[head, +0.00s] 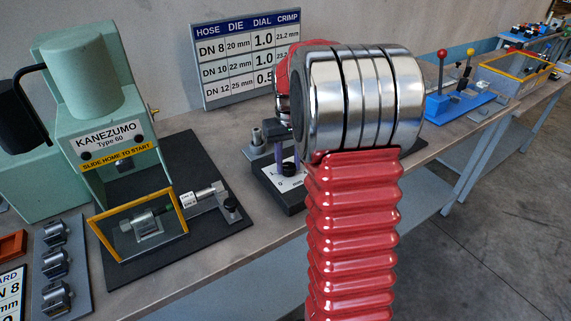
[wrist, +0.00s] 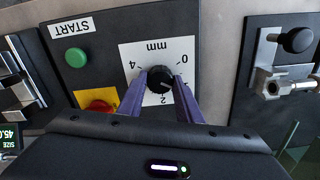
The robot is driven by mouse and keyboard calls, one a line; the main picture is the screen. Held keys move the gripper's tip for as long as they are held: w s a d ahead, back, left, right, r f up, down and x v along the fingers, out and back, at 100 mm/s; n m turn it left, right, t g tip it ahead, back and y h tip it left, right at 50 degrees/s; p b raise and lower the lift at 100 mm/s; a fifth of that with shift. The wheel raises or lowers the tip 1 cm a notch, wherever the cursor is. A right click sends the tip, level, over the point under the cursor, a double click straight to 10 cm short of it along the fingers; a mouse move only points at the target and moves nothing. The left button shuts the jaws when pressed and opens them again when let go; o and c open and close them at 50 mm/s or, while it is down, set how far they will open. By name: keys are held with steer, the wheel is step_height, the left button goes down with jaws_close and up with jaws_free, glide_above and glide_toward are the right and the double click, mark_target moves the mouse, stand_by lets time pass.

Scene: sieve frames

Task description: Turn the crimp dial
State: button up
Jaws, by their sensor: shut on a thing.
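The crimp dial (wrist: 158,78) is a black knob on a white plate (wrist: 131,53) marked in mm, with 0, 2 and 4 readable upside down in the wrist view. My gripper (wrist: 161,80) has its two purple fingers on either side of the knob and is shut on it. I cannot tell the exact pointer reading. In the head view my gripper (head: 287,163) reaches down to the dark control box (head: 291,203), and my red arm hides part of it. The chart (head: 246,58) lists dial 1.0 for DN 8 and DN 10, 0.5 for DN 12.
A green START button (wrist: 76,57) and a red button (wrist: 100,106) on yellow sit close to the fingers. The green Kanezumo machine (head: 86,90) stands left on the bench, with a yellow-framed guard (head: 182,212). A blue fixture (head: 455,104) stands farther right.

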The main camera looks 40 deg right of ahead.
mark_target(288, 165)
steer(key=o, duration=1)
steer(key=shift+o, duration=0.2)
step_height(288, 165, up, 14)
steer(key=shift+f, duration=0.15)
steer(key=shift+w, duration=0.1)
